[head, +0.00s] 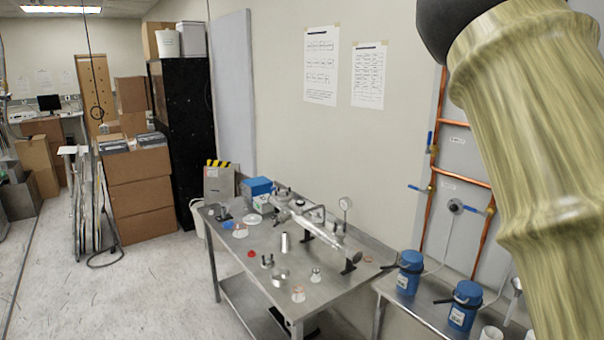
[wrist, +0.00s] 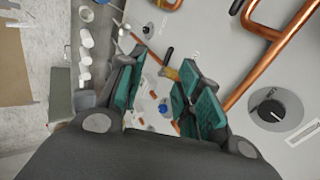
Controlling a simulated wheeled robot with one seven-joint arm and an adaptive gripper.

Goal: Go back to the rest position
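My gripper (wrist: 160,88) shows in the wrist view with its two teal-padded fingers spread apart. The gap between them is empty, and a pale wall panel (wrist: 225,65) with copper pipes shows behind and through it. I cannot tell how far the fingertips are from the panel. In the head view my arm fills the upper right, and the gripper is out of that picture.
A steel table (head: 345,291) holds vacuum parts, including a metal tube assembly (head: 318,228). A lower bench to its right carries blue containers (head: 409,273). Copper pipes (head: 462,174) run along the wall panel. Cardboard boxes (head: 140,195) stand at left. The floor (head: 130,290) in front is clear.

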